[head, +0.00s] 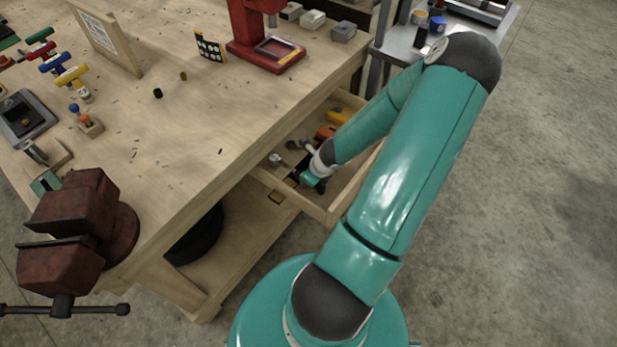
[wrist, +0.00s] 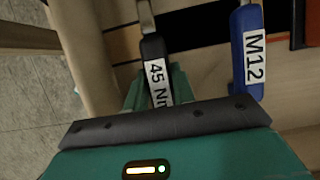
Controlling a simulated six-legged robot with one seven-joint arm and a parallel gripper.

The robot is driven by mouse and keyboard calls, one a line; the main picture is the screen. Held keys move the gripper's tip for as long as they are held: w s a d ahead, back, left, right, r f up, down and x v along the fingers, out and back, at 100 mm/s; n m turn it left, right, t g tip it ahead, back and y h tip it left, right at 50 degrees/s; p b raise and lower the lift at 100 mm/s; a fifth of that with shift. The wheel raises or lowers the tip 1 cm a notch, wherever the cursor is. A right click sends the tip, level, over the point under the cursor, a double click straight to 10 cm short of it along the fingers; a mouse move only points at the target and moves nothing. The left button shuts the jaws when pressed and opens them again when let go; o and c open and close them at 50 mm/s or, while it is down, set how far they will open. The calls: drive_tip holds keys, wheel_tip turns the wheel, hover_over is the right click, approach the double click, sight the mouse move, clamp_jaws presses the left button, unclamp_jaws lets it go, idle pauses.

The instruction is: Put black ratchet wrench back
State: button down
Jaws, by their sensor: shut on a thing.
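The black ratchet wrench (wrist: 153,50) has a black handle with a white "45 Nm" label and a metal shank running to the top of the wrist view. My gripper (wrist: 157,88) is shut on its handle, with a teal finger on each side. In the head view my gripper (head: 309,180) is down in the open drawer (head: 342,197) of the workbench. The wrench cannot be made out clearly there, and its far end is cut off in the wrist view.
Orange and yellow items (head: 337,118) lie further back in the drawer. A red vise (head: 75,230) is on the near corner of the workbench top (head: 150,130).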

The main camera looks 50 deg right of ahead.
drive_tip(key=c, duration=1.1)
unclamp_jaws()
drive_tip(key=shift+f, duration=0.1)
drive_tip(key=shift+s, duration=0.1)
